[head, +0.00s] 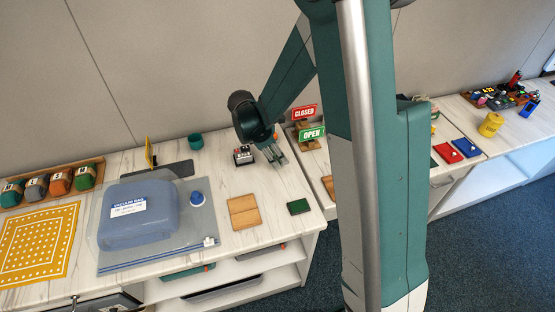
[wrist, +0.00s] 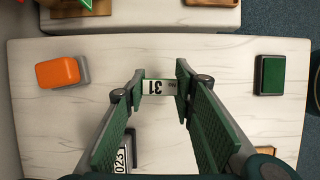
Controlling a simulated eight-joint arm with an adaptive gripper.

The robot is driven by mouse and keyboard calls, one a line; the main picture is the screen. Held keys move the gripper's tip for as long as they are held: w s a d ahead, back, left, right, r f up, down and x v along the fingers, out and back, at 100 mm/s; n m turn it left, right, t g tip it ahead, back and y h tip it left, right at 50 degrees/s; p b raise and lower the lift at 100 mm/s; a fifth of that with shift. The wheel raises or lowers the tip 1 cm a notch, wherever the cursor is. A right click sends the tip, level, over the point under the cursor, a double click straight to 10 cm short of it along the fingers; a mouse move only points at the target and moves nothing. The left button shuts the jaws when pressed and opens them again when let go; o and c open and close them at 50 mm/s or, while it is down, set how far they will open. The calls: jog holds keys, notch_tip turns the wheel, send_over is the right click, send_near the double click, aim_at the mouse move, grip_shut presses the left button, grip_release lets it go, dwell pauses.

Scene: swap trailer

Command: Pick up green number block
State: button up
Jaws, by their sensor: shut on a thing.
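My gripper (wrist: 158,88) is shut on a small number block (wrist: 157,87) in the wrist view. The block has a white face marked 31 and a dark greenish edge, and sits between the fingertips. In the head view my gripper (head: 276,155) is over the right part of the white table, beside a small black-and-white calendar stand (head: 243,155). The block is too small to make out there. Part of the stand, marked 023, shows below the left finger in the wrist view (wrist: 124,158). I cannot tell whether the block is clear of the table.
An orange block (wrist: 58,72) is left of my gripper in the wrist view. CLOSED (head: 304,112) and OPEN (head: 312,133) signs stand on the neighbouring table. A blue vacuum bag (head: 140,212) lies left.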

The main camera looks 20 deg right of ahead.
notch_tip(320, 180, up, 8)
jog(key=shift+r+p, duration=0.1)
jog(key=shift+p, duration=0.35)
dwell(0.6)
